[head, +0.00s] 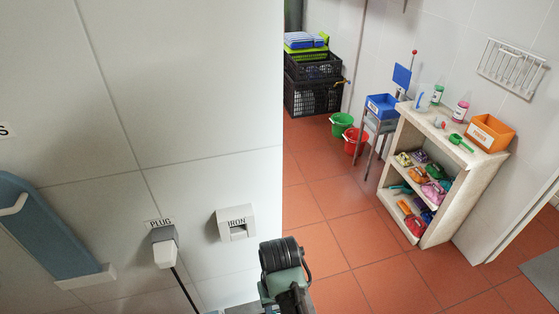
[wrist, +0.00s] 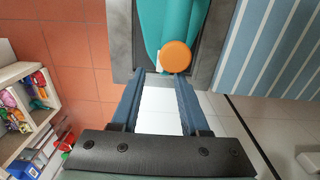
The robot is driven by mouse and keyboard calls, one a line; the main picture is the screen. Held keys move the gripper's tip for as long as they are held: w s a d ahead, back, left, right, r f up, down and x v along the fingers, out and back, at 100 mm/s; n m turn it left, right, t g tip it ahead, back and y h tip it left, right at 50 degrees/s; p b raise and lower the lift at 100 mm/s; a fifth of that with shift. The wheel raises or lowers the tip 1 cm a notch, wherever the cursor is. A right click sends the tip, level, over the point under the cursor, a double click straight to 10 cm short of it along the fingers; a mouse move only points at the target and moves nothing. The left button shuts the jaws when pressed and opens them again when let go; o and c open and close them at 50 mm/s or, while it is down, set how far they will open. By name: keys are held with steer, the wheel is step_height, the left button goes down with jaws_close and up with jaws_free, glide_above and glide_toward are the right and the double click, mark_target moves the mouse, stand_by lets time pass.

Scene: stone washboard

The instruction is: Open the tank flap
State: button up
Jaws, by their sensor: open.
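In the wrist view, a teal body (wrist: 180,18), which looks like an iron, lies in a grey frame at the top. A round orange piece (wrist: 175,57) sits on its near end; it may be the tank flap, but I cannot tell for sure. A small white patch shows beside it. My gripper (wrist: 160,82) is open and empty, its two dark blue fingers pointing at the teal body's near end. The orange piece lies just beyond the tips, nearer the right finger. Contact cannot be judged. The head view shows neither the teal body nor the fingertips clearly.
A blue striped surface (wrist: 270,40) is to the right in the wrist view. In the head view, a wall socket labelled IRON (head: 237,224) and a plug with cable (head: 165,248) are on the tiled wall. A stocked shelf (head: 430,235) stands right; red floor lies between.

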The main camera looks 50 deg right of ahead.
steer(key=shift+f, duration=2.3)
jaws_close()
